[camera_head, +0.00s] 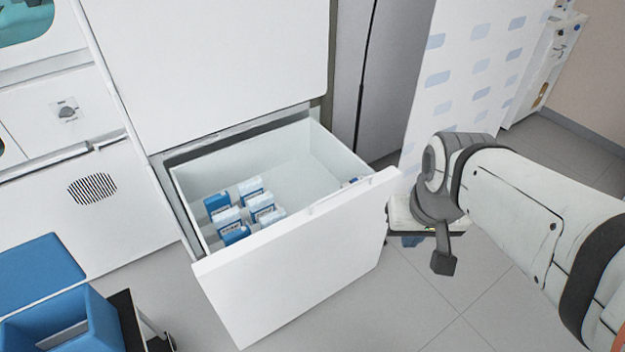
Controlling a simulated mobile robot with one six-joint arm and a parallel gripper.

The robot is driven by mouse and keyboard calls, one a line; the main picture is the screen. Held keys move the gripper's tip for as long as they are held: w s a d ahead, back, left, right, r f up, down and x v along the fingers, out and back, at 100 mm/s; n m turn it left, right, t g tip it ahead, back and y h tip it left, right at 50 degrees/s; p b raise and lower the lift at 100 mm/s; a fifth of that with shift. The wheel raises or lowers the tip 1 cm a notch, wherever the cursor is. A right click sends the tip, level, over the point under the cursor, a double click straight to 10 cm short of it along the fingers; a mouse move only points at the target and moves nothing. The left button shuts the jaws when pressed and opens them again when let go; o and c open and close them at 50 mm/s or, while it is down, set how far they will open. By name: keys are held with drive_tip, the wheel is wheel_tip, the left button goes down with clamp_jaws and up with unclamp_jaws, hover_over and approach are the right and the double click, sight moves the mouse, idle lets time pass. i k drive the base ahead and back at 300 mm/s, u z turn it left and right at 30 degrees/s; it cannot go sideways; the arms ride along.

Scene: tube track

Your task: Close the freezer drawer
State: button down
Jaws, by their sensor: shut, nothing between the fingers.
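The freezer drawer (305,269) is pulled out of the white freezer (215,55) below its upper door. Its white front panel faces me, with a handle strip along the top edge. Several blue and white boxes (240,212) stand inside on the left. My gripper (443,264) is shut and empty, to the right of the drawer's front panel and apart from it. The arm reaches in from the right edge, and part of the gripper is hidden behind the wrist.
A blue bin (60,322) on a dark cart (133,322) stands at the lower left. White equipment (125,195) stands left of the freezer. A patterned white panel (470,70) stands behind my arm. The tiled floor (400,305) before the drawer's right side is clear.

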sight(333, 232)
drive_tip(key=k, duration=1.15)
drive_tip(key=u, duration=0.5)
drive_tip(key=i, duration=1)
drive_tip(key=u, duration=0.05)
